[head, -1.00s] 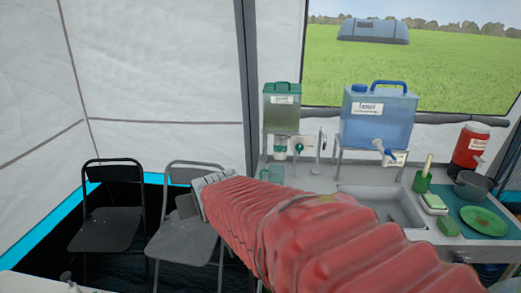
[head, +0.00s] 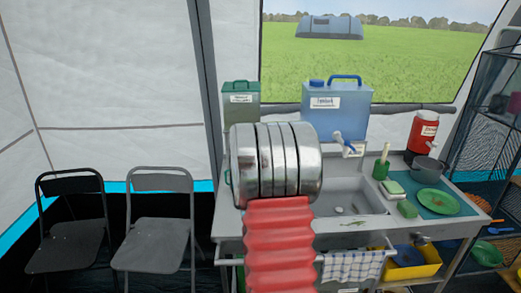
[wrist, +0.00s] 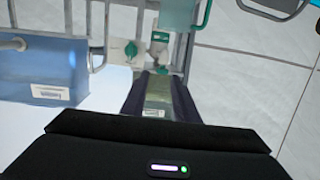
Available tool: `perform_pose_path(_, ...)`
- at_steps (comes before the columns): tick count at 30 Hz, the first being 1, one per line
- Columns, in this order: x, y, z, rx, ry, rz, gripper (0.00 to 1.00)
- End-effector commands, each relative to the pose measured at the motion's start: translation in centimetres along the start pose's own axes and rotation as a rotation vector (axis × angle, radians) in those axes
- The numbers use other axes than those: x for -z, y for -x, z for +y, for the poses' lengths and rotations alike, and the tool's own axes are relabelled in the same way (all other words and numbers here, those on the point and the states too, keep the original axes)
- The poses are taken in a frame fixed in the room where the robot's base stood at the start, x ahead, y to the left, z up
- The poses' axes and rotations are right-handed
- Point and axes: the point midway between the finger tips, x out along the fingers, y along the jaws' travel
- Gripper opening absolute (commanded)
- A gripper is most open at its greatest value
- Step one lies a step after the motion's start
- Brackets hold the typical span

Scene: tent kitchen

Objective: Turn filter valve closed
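The filter valve shows in the wrist view as a small teal knob (wrist: 131,48) on a pale plate, above and left of my fingertips in the picture. My gripper (wrist: 160,80) is open and empty, its two dark fingers apart and not touching the knob. The green tank (wrist: 156,95) shows through the gap between the fingers. A white filter piece with green parts (wrist: 159,45) is right of the knob. In the head view the green tank (head: 241,92) stands at the back, and my arm hides the valve and my gripper.
The blue water tank (head: 335,113) stands close beside the green one. A clear teal cup (wrist: 179,14) and grey frame rods (wrist: 97,28) are near the valve. The sink (head: 345,200), a red jug (head: 422,133) and a green plate (head: 435,201) are to the right. Two chairs (head: 157,232) stand left.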

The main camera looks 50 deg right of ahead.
Motion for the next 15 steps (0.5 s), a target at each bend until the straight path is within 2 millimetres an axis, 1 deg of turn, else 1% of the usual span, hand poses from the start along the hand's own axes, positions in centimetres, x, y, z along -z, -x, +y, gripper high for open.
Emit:
perform_pose_path(1,-0.8,-0.7,1.9,-0.024,-0.003,0.021,0.27)
perform_pose_path(3,-1.4,-1.3,3.8,-0.048,-0.005,0.054,0.27)
perform_pose_path(6,-1.9,-1.8,5.7,-0.071,-0.006,0.090,0.27)
perform_pose_path(10,-2.1,-2.0,6.6,-0.083,-0.007,0.111,0.27)
perform_pose_path(15,-2.1,-2.0,6.7,-0.084,-0.006,0.114,0.27)
